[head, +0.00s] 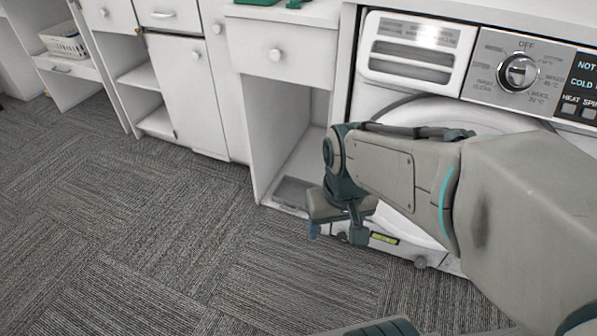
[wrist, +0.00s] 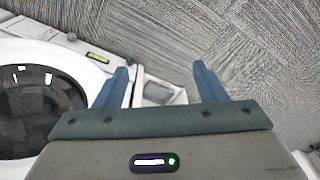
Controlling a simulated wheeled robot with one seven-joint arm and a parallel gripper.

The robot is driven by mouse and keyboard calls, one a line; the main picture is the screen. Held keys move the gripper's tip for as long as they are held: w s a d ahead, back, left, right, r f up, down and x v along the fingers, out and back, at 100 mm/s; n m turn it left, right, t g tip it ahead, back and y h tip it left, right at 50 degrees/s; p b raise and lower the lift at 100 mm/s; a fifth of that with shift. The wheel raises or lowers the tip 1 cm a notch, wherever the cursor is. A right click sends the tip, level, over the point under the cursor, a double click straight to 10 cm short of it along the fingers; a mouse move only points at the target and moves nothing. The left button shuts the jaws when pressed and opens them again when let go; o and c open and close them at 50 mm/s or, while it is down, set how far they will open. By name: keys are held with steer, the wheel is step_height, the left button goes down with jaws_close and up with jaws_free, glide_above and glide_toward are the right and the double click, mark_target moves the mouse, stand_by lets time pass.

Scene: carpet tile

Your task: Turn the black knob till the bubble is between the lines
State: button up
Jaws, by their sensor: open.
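The bubble vial (head: 384,238) is a small yellow-green strip low on the washer's front. It also shows in the wrist view (wrist: 99,57); the bubble and lines are too small to read. My gripper (head: 336,233) is open and empty, left of the vial. Its blue fingers (wrist: 160,68) are apart.
The white washer (head: 414,52) has a chrome-and-dark dial (head: 518,72) on top. An open cabinet (head: 285,125) stands left of it, with a grey tray (head: 295,192) on its floor. Carpet (head: 200,240) is clear in front.

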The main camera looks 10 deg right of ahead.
steer(key=w+a+f+m+t+b, duration=0.2)
steer(key=w+f, duration=0.8)
steer(key=w, duration=0.2)
steer(key=w+a+f+m+t+b, duration=0.1)
steer(key=w+a+f+m+b, duration=0.1)
steer(key=w+f, duration=0.9)
steer(key=m+t+h+b, duration=0.2)
steer(key=t+h+b, duration=0.4)
steer(key=h, duration=0.3)
glide_toward(341, 239)
steer(key=b+x, duration=0.4)
steer(key=x, duration=0.3)
steer(key=shift+w+f, duration=0.2)
steer(key=shift+b+x, duration=0.35)
steer(key=shift+x, duration=0.45)
steer(key=shift+r, duration=0.2)
